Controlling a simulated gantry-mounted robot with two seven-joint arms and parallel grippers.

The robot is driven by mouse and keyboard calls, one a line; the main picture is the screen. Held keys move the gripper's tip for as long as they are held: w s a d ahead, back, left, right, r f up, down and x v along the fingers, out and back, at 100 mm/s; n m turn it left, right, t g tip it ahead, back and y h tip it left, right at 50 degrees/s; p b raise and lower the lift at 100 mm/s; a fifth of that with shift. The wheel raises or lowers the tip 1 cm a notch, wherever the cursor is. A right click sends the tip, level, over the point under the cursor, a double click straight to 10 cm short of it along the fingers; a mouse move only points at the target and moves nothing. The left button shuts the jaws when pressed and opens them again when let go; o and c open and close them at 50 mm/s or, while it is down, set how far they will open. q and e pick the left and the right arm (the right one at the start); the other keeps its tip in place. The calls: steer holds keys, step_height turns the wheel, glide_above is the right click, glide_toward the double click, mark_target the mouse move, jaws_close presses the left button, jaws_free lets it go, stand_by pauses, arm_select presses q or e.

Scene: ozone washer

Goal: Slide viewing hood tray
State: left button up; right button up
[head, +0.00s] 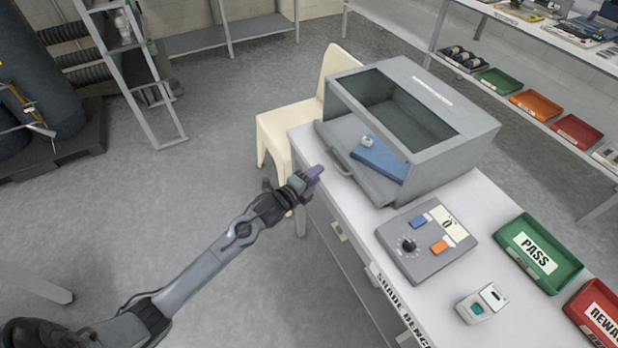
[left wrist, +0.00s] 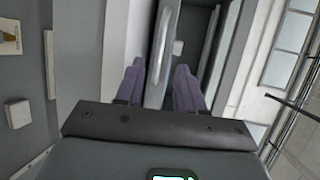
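The grey viewing hood (head: 475,132) with a dark sloping window stands on the white bench. Its grey tray (head: 372,186) sticks partly out of the open side facing my left arm, with a handle (head: 340,161) on its front wall. A blue flat block (head: 380,159) and a small white piece (head: 367,141) are in the tray. My left gripper (head: 314,176) has purple fingers and is open and empty, just short of the handle. In the left wrist view the tray's front edge (left wrist: 159,50) shows ahead between the spread fingers. My right gripper is not in view.
A control box (head: 428,242) with a knob and a small device (head: 480,303) sit on the bench near the hood. A green PASS tray (head: 540,253) and a red tray (head: 598,315) are at right. A cream chair (head: 275,130) stands close behind the bench's left edge.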

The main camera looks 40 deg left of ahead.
arm_select(q)
steer(key=shift+s+r, duration=0.25)
steer(key=shift+s, duration=1.05)
